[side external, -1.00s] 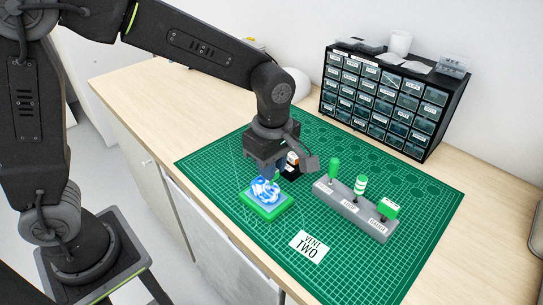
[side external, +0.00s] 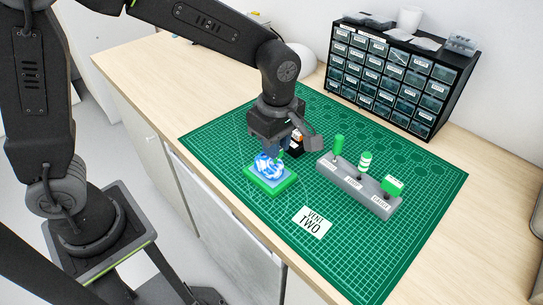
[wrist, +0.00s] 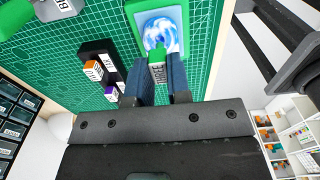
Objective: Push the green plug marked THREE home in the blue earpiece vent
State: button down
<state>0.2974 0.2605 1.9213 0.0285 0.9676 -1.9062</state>
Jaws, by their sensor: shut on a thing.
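The blue-and-white swirled earpiece (side external: 268,165) sits on a green block (side external: 284,187) on the mat. The earpiece also shows in the wrist view (wrist: 160,31), at the top. My gripper (side external: 272,151) is directly above the earpiece, pointing down. In the wrist view, my gripper (wrist: 162,72) is shut on a green plug (wrist: 157,56) with a pale label. The label's lettering is too small to read surely. The plug's far end is at the earpiece's edge. The vent itself is hidden, so I cannot tell how deep the plug sits.
A black holder (wrist: 95,48) with orange and purple labelled pieces stands beside the gripper. A grey rack (side external: 350,186) with three green-handled tools stands to the right. A card (side external: 312,222) reads VENT TWO. A drawer cabinet (side external: 400,75) stands behind. The mat's front right is clear.

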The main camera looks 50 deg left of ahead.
jog(key=shift+f, duration=1.3)
jog(key=c, duration=1)
grip_release()
notch_tip(320, 180, up, 14)
jog(key=shift+d, duration=0.15)
jog(key=s+a+m+t, duration=0.2)
jog(key=s+a+m, duration=0.3)
jog(key=s+m, duration=0.2)
jog(key=s+a+f+m+t, duration=0.1)
jog(key=s+a+m+t, duration=0.2)
jog(key=s+a+m, duration=0.3)
jog(key=s+m, duration=0.2)
jog(key=m, duration=0.3)
jog(key=shift+s+t, duration=0.15)
jog(key=shift+t, duration=0.15)
